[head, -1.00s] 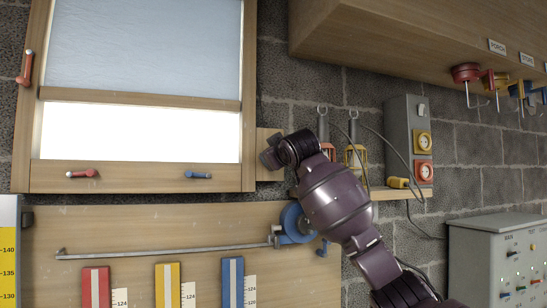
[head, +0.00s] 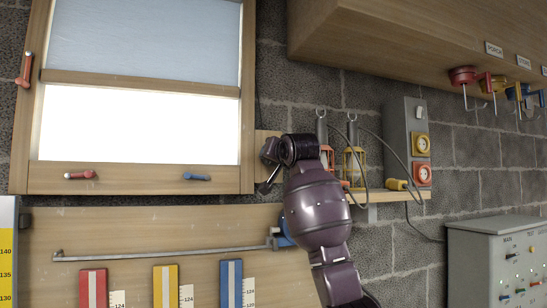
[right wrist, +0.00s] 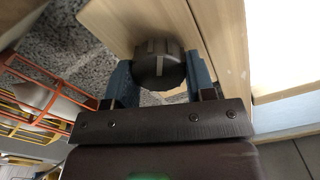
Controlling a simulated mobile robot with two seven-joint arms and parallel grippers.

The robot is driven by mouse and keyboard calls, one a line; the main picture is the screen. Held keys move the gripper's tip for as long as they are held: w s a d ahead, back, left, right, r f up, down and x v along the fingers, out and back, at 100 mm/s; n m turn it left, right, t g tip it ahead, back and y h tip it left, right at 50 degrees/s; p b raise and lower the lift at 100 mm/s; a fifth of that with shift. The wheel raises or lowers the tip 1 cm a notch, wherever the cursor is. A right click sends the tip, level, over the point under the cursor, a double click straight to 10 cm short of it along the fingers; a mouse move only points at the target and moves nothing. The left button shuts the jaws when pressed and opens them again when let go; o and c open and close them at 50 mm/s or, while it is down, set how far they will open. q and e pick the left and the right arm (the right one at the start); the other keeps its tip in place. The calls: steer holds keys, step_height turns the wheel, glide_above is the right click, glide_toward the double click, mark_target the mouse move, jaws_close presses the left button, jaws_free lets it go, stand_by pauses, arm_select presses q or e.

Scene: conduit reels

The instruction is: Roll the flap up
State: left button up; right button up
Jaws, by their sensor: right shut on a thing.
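The pale blue-grey flap (head: 145,40) hangs in the upper part of a wooden window frame (head: 130,185). Its wooden bottom bar (head: 140,84) lies across the opening, tilted slightly, with a bright white gap below. In the right wrist view a dark ribbed knob (right wrist: 158,65) with a pale mark sits on a wooden board beside the frame. My right gripper (right wrist: 161,78) is shut on the knob, with a blue-grey finger on each side. In the head view my right gripper (head: 270,155) is at the frame's right edge and its wrist hides most of the knob. My left gripper is not in view.
Two caged lamps, one orange (head: 327,158) and one yellow (head: 353,165), stand on a shelf (head: 385,196) just right of my right wrist. Red (head: 80,175) and blue (head: 197,177) latches sit on the frame's lower rail. A cabinet (head: 400,30) overhangs at upper right.

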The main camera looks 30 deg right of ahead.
steer(key=m, duration=0.7)
steer(key=shift+f+p, duration=0.15)
steer(key=shift+p, duration=0.15)
steer(key=m, duration=0.3)
steer(key=m+p, duration=0.1)
steer(key=m, duration=0.2)
steer(key=shift+f, duration=0.1)
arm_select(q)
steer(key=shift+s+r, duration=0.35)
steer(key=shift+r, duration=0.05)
arm_select(e)
steer(key=shift+d+m, duration=0.1)
steer(key=shift+m, duration=0.5)
steer(key=shift+f+m, duration=0.1)
steer(key=shift+m, duration=0.2)
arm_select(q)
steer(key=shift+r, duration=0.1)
arm_select(e)
steer(key=o, duration=0.9)
